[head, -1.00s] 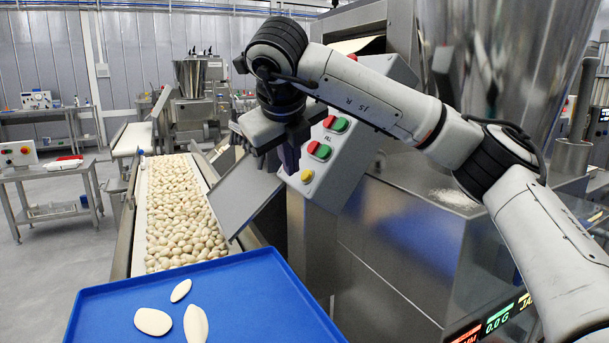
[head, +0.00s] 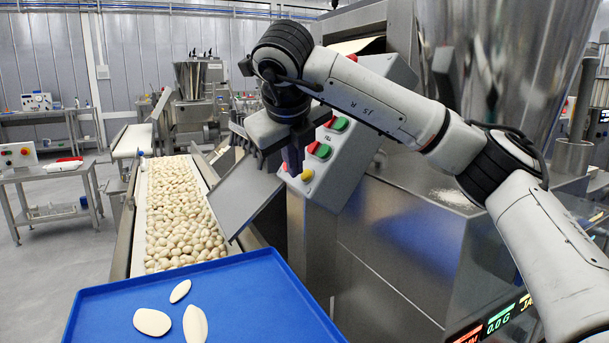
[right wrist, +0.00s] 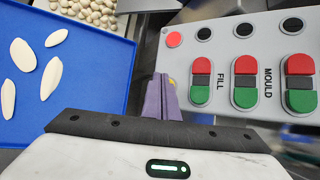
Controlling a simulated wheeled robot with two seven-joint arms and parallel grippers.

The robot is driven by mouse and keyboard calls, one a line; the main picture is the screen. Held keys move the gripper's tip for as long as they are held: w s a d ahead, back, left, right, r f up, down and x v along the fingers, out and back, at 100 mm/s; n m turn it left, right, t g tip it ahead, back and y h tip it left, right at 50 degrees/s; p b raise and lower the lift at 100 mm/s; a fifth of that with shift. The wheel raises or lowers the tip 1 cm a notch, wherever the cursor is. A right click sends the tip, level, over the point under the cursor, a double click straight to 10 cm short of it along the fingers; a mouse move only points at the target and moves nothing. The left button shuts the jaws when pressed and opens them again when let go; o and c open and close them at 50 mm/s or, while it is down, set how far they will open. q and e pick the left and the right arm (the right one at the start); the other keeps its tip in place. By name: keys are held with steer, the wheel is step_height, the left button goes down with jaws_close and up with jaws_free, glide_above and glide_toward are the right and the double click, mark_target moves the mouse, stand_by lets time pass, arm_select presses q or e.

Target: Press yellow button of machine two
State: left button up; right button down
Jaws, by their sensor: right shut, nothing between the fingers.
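The yellow button (head: 307,175) sits at the lower end of the grey control panel (head: 335,180), below the red and green buttons. My right gripper (head: 294,168) is shut and empty. Its purple fingers point down just left of the yellow button in the head view. I cannot tell whether they touch the panel. The panel carries FILL and MOULD red-green pairs. My left gripper is not in view.
A blue tray (head: 255,290) with flat pale pieces lies below the panel. A tilted metal plate (head: 235,200) is left of the panel. A steel machine body (head: 390,240) stands to the right.

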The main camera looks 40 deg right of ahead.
steer(key=shift+d+f, duration=0.3)
steer(key=shift+d, duration=0.05)
stand_by(0.3)
steer(key=shift+r, duration=0.1)
steer(key=shift+w+a+r, duration=0.1)
steer(key=shift+a+r, duration=0.35)
steer(key=shift+a, duration=0.2)
steer(key=shift+p, duration=0.3)
steer(key=a+r+p, duration=0.1)
steer(key=a, duration=0.1)
steer(key=w+a+r+p, duration=0.1)
steer(key=a+r, duration=0.1)
steer(key=shift+p, duration=0.35)
steer(key=shift+f, duration=0.1)
stand_by(0.5)
